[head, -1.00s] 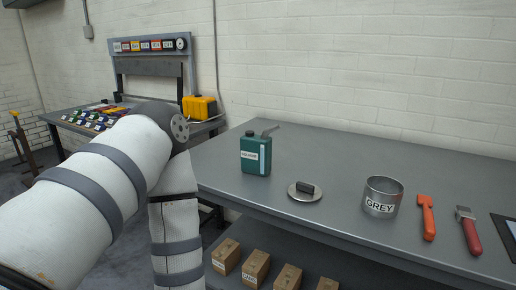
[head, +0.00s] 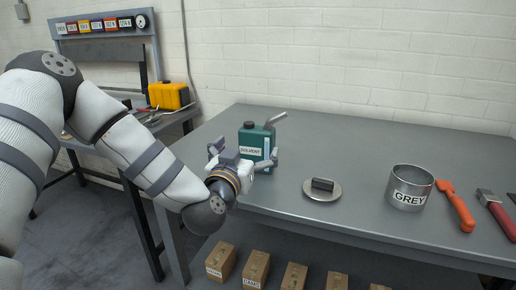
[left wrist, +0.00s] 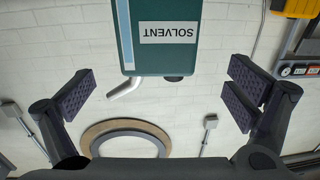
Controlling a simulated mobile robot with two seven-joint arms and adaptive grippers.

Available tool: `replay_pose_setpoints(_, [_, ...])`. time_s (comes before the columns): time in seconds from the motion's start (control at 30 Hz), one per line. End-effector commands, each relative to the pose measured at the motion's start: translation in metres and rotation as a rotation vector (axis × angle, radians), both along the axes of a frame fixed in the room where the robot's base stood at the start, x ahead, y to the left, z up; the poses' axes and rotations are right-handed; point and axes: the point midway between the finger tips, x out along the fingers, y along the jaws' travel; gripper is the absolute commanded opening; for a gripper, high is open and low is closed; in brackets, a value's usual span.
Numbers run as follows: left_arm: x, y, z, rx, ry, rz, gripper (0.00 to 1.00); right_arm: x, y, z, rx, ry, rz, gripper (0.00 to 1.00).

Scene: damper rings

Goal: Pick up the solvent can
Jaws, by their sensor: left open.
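The solvent can (head: 257,139) is a dark green can with a white SOLVENT label and a grey spout, standing upright near the left end of the grey workbench. My left gripper (head: 245,158) is open in front of it, its fingers to either side of the can in the head view. In the left wrist view the can (left wrist: 165,55) appears upside down, centred beyond the open fingers (left wrist: 165,95), with clear gaps on both sides. Whether the can is between the fingertips in depth is hard to tell. My right gripper is not in view.
On the workbench (head: 330,146), a round metal lid with a dark handle (head: 322,190), a GREY tin (head: 409,187), an orange tool (head: 456,206) and a red-handled tool (head: 497,213) lie to the right. Small boxes (head: 256,270) sit below. A yellow case (head: 169,95) is behind left.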

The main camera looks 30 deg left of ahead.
Motion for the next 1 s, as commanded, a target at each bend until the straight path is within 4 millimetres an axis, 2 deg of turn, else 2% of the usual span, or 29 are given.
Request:
replay_pose_setpoints(0.4, [0.065, 0.018, -0.008, 0.0, 0.005, 0.0, 0.98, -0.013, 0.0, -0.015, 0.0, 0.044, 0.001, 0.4])
replay_pose_setpoints(0.67, [0.072, 0.02, -0.004, -0.001, 0.002, -0.002, 0.98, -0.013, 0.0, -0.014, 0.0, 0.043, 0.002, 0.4])
replay_pose_setpoints(0.77, [0.071, 0.02, -0.004, -0.001, 0.002, -0.002, 0.8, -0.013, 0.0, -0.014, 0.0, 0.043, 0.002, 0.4])
replay_pose_setpoints(0.9, [0.071, 0.019, -0.005, -0.001, 0.002, -0.002, 0.48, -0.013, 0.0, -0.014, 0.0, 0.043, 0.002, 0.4])
replay_pose_setpoints(1.0, [0.072, 0.019, -0.003, -0.001, -0.001, -0.002, 0.28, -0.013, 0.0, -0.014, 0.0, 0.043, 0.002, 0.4])
